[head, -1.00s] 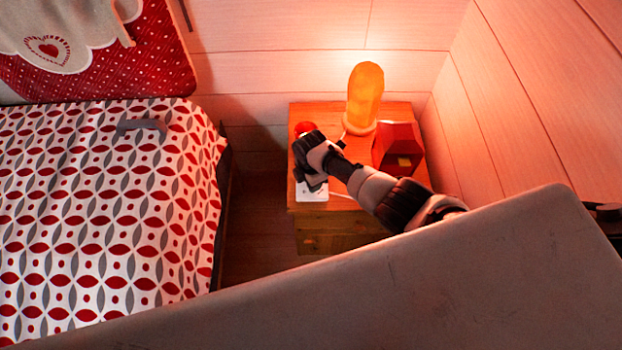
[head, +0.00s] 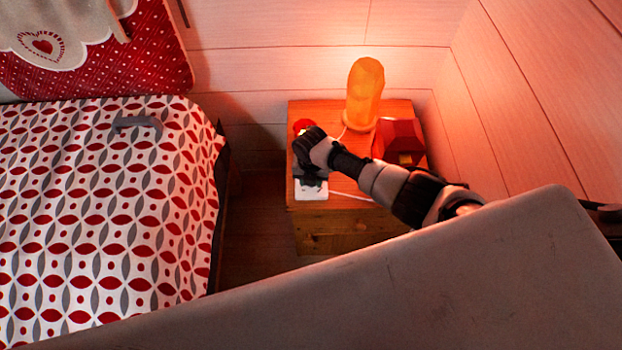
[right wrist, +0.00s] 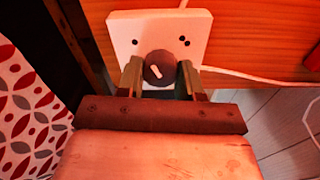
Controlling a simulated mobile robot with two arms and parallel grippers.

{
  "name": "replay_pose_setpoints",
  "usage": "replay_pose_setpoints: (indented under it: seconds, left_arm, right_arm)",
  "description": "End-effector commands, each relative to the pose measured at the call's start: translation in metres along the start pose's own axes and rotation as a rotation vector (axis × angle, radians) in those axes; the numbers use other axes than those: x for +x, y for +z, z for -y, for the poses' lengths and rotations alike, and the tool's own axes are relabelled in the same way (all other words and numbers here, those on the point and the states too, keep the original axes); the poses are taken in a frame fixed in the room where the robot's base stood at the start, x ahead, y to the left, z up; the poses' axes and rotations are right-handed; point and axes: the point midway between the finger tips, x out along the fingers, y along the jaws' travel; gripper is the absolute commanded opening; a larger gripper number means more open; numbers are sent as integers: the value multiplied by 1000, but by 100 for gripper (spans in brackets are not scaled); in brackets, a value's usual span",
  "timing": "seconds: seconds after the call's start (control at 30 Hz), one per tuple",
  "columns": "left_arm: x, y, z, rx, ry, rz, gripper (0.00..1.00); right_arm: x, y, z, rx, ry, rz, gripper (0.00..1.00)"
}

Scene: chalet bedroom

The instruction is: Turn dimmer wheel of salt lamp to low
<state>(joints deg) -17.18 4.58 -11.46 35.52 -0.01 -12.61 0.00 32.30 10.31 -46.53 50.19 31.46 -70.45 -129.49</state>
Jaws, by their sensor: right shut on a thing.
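The salt lamp (head: 364,95) stands lit and orange at the back of the wooden nightstand. A white dimmer box (head: 314,190) lies near the nightstand's front left; in the right wrist view the box (right wrist: 198,30) has a round dark wheel (right wrist: 158,66) with a short white mark, slanting from upper left to lower right. My right gripper (head: 309,178) reaches down over the box. In the right wrist view its fingers (right wrist: 158,74) stand on either side of the wheel, shut on it. The head view hides the wheel behind the gripper. My left gripper is out of view.
The nightstand (head: 350,222) also holds a red faceted object (head: 400,138) at right and a small red item (head: 301,125) at back left. White cords run across the top. A patterned bed (head: 100,210) is at left, walls behind and at right.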

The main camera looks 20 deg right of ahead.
Motion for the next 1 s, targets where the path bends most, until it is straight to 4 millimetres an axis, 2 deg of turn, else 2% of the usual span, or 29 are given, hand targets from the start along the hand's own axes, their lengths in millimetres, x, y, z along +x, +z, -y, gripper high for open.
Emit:
replay_pose_setpoints:
  seconds: [0.43,1.0]
  left_arm:
    - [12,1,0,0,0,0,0]
    - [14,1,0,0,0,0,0]
  right_arm:
    - [1,0,1,-282,2,0,13]
    - [0,0,1,-350,0,-1,13]
